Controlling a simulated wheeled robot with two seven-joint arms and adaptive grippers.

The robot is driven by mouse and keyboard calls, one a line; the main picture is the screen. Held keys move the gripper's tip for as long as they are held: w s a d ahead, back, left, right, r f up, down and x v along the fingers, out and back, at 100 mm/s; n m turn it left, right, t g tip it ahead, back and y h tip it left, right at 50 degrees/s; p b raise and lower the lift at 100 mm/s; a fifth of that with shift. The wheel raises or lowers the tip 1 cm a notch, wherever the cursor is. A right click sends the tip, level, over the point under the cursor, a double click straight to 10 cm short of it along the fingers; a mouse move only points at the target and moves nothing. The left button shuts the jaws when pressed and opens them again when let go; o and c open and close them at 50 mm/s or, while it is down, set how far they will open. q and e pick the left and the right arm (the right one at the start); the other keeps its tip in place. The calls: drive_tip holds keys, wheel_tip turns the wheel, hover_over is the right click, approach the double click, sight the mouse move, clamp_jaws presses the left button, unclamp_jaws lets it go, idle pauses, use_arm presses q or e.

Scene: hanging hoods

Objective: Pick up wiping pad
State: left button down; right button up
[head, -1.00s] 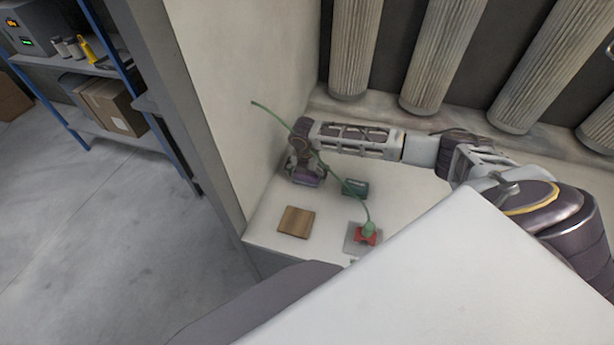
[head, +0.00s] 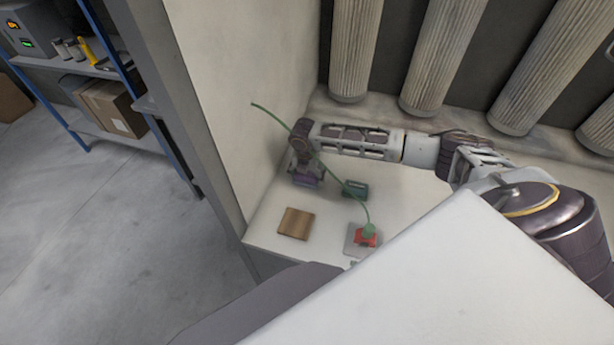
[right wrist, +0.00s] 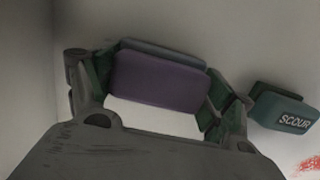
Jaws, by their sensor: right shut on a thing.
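A purple pad with a blue-grey layer behind it (right wrist: 160,82), the wiping pad by its look, sits between the two fingers of my right gripper (right wrist: 157,88) in the right wrist view. The fingers press on its two ends, so the gripper is shut on it. In the head view the right gripper (head: 304,170) is at the left end of the ledge, near the wall, and the purple pad (head: 306,181) shows at its lower end. I cannot tell how far the pad is above the ledge. My left gripper is not in view.
A green pad marked SCOUR (right wrist: 283,108) lies close by, also in the head view (head: 355,188). A brown square block (head: 295,223) and a red item (head: 366,238) on a grey plate are nearer. A green cable (head: 333,170) arcs past my gripper. Ribbed cylinders (head: 355,50) hang behind.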

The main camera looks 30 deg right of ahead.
wheel_tip(320, 180, up, 10)
drive_tip(key=shift+f, duration=0.1)
idle(0.5)
drive_tip(key=o, duration=0.4)
drive_tip(key=shift+c, duration=1.3)
